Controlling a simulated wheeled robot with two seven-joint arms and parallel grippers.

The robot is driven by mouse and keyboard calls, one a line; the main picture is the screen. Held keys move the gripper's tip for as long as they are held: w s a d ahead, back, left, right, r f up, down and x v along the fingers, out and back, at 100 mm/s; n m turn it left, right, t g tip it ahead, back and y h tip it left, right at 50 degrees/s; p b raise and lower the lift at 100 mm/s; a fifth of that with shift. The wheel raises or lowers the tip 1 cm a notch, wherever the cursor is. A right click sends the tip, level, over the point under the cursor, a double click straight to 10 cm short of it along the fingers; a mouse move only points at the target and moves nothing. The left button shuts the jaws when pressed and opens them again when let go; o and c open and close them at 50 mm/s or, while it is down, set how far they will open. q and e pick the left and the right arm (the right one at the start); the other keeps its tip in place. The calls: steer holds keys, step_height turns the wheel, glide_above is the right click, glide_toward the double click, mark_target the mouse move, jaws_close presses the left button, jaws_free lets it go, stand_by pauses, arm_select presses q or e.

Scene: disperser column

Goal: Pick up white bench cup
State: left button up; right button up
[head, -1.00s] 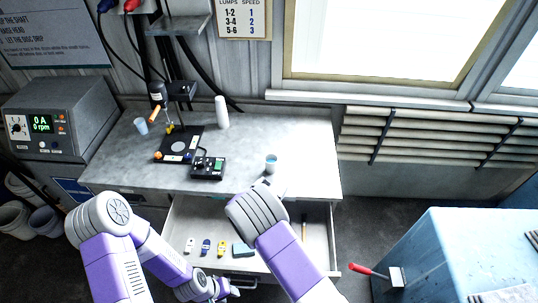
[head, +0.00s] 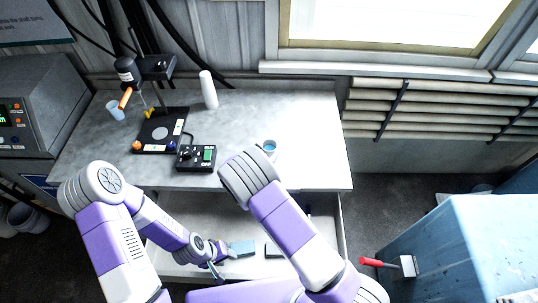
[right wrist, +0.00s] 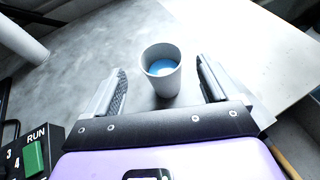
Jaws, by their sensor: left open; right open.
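The white cup with blue contents stands upright on the grey bench near its front edge in the head view (head: 270,147). The right wrist view shows the cup (right wrist: 162,82) between the two fingers of my right gripper (right wrist: 161,68). That gripper is open, with a gap on each side of the cup. In the head view my right arm's wrist hides most of that gripper. My left gripper (head: 218,266) is open, low over the open drawer, away from the cup.
A switch box (head: 196,158), a stirrer stand (head: 160,132), a bluish cup (head: 115,110) and a white cylinder (head: 208,90) stand on the bench left of the white cup. The open drawer (head: 325,215) holds a blue block (head: 242,248). Bench right of the cup is clear.

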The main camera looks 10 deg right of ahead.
mark_target(272, 145)
steer(key=shift+w+f+b, duration=0.25)
steer(key=shift+f+b, duration=0.35)
steer(key=shift+f, duration=0.6)
steer(key=shift+w+d+f, duration=0.1)
steer(key=shift+w+d, duration=0.05)
steer(key=shift+d, duration=0.05)
steer(key=b+x, duration=0.2)
steer(key=x, duration=0.5)
arm_select(q)
steer(key=f, duration=0.4)
steer(key=shift+w+f, duration=0.1)
steer(key=shift+w, duration=0.1)
arm_select(e)
steer(key=shift+c, duration=0.3)
steer(key=c, duration=1)
steer(key=shift+c, duration=0.2)
